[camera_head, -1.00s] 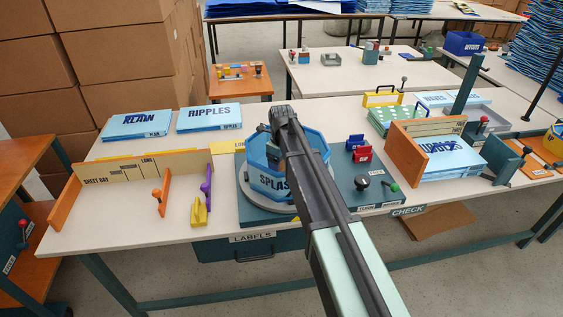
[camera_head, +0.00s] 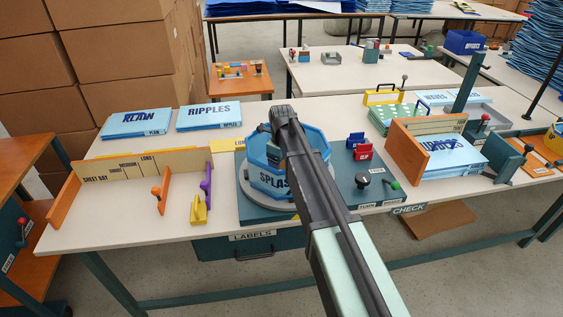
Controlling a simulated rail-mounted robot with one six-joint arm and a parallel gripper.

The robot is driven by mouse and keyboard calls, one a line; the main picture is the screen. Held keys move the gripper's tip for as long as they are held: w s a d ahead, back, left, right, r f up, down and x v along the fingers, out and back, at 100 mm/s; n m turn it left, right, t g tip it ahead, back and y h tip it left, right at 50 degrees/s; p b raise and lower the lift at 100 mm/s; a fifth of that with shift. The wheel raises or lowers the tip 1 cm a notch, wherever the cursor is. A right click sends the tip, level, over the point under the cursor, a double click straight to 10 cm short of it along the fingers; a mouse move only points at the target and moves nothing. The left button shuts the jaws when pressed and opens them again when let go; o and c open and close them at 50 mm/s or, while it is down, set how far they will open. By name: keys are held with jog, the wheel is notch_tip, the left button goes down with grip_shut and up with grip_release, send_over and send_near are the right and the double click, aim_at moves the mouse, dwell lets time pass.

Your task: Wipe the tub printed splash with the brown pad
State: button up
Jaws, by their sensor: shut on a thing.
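The blue tub printed SPLASH (camera_head: 265,180) stands upright on a round grey base on the teal board, left of my arm. My arm crosses its right part and hides the end of the lettering. My gripper (camera_head: 276,153) points down into the tub's opening and is mostly hidden by my own arm. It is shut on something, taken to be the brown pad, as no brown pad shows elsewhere. The pad itself is hidden, and I cannot tell whether it touches the tub's inner wall.
The SHEET BAY fixture (camera_head: 130,168) is at left. Blue RIPPLES sheets (camera_head: 209,116) lie behind. The white table front left is mostly clear.

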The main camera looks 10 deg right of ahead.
jog(key=shift+d, duration=1.75)
jog(key=shift+f, duration=0.15)
jog(key=shift+a, duration=1.8)
notch_tip(320, 180, up, 6)
jog(key=p, duration=0.5)
jog(key=shift+p, duration=0.3)
notch_tip(320, 180, up, 3)
jog(key=p, duration=0.3)
